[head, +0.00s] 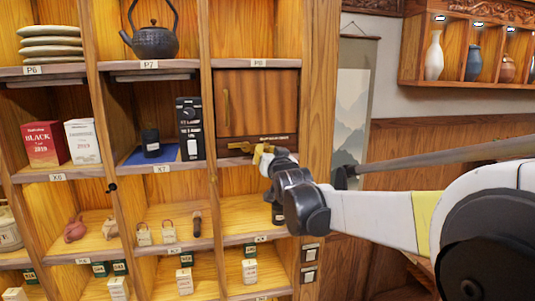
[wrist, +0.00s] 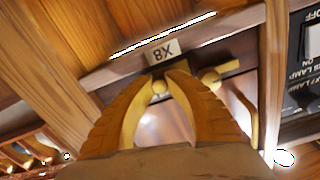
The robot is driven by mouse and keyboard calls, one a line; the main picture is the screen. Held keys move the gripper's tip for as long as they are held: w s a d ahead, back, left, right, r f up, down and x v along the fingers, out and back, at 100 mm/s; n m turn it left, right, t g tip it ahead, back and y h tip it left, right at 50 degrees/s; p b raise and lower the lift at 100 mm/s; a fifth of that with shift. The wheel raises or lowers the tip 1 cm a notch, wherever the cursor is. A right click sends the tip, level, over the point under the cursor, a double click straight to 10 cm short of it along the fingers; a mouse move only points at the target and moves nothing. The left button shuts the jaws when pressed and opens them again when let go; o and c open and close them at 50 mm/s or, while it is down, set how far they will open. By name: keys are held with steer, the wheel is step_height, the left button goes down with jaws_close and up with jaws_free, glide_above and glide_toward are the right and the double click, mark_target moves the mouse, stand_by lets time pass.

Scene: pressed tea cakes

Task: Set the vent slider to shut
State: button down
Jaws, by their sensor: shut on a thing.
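The vent slider is most likely the brass fitting (head: 238,146) on the lower edge of the wooden-doored compartment under label P8. It continues to the left of my gripper in the head view. My gripper (head: 260,155) is at this lower edge. In the wrist view, which is upside down, my gripper's fingers (wrist: 169,80) are closed together around a small brass knob (wrist: 159,88) beside the X8 label (wrist: 163,52). A brass bar (wrist: 220,72) shows to the right of the fingers there. The fingers hide part of the fitting, and its setting is not readable.
The wooden door (head: 258,100) above has a brass pull (head: 226,108). A black switch box (head: 190,128) stands left of it, beside a dark canister (head: 151,142) on a blue mat. Shelves below hold small items. A hanging scroll (head: 352,115) is to the right.

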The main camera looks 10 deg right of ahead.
steer(key=c, duration=1.8)
jaws_free()
steer(key=shift+a, duration=0.15)
steer(key=o, duration=0.5)
steer(key=shift+a, duration=0.25)
steer(key=shift+d, duration=0.2)
steer(key=s, duration=1.2)
